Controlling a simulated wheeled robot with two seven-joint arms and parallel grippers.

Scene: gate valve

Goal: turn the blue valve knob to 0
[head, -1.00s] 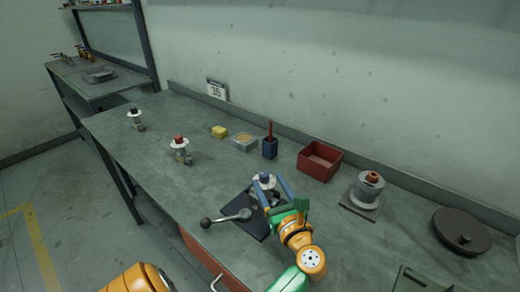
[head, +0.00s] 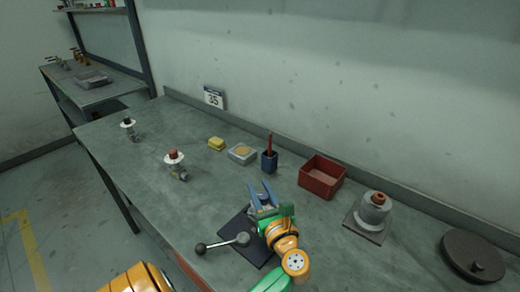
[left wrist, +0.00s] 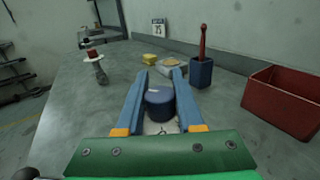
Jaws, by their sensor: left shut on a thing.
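The blue valve knob (left wrist: 160,103) sits between the two blue fingers of my left gripper (left wrist: 160,76) in the left wrist view. The left gripper is shut on the knob, its fingertips reaching past it. Pale markings show just below the knob, but the number it points to cannot be read. In the head view my left gripper (head: 262,188) is over the valve on a dark base plate (head: 240,232), and its fingers and hand hide most of the knob. My right gripper is not in view.
A lever with a dark ball (head: 201,249) sticks out left of the valve. A red bin (head: 321,178), a blue cup with a red-handled tool (head: 269,160) and a grey fitting (head: 374,208) stand behind and right. A red-knobbed valve (head: 174,158) stands left.

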